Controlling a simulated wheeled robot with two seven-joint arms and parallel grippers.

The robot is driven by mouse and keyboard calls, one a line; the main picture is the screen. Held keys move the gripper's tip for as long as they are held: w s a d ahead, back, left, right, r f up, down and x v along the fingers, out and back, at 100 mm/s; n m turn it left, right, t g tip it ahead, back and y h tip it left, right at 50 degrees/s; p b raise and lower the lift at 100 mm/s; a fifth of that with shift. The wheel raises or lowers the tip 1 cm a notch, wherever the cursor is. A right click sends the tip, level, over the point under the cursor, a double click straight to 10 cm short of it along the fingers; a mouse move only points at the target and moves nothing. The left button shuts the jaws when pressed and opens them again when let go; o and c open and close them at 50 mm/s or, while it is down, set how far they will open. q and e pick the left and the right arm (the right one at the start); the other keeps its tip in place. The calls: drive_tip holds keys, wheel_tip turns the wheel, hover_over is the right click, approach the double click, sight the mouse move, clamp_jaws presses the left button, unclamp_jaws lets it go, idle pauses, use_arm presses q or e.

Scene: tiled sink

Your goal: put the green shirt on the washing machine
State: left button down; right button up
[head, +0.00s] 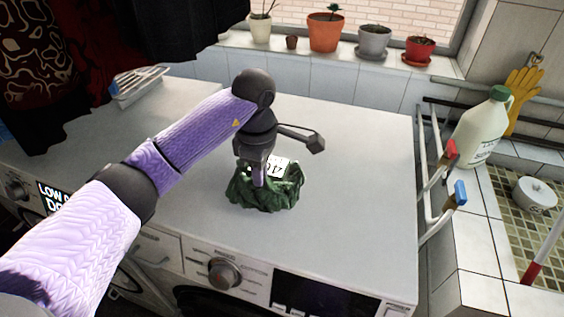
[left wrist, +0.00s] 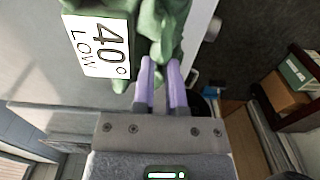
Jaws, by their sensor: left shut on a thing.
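The green shirt (head: 278,196) is a crumpled dark green bundle on or just above the white top of the washing machine (head: 352,215); I cannot tell whether it bears its full weight there. A white tag reading "40° LOW" is on the shirt. My left gripper (head: 262,180) comes down over the shirt and is shut on it. In the left wrist view, the purple fingers (left wrist: 161,75) pinch the green cloth of the shirt (left wrist: 165,35) beside the tag. The fingertips are partly hidden by cloth. My right gripper is not in view.
Potted plants (head: 325,32) stand on the windowsill behind. At the right are a metal rack (head: 424,150), a milk-coloured jug (head: 480,132) and a yellow glove (head: 522,98). Dark clothes (head: 60,60) hang at the left. The machine top around the shirt is clear.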

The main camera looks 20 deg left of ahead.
sight(261, 197)
use_arm(q)
drive_tip(key=f, duration=0.6)
drive_tip(key=shift+s+f, duration=0.25)
drive_tip(key=shift+f, duration=0.15)
drive_tip(key=c, duration=0.7)
unclamp_jaws()
drive_tip(key=shift+o, duration=0.2)
wheel_tip(261, 197, up, 12)
drive_tip(key=shift+r, duration=0.2)
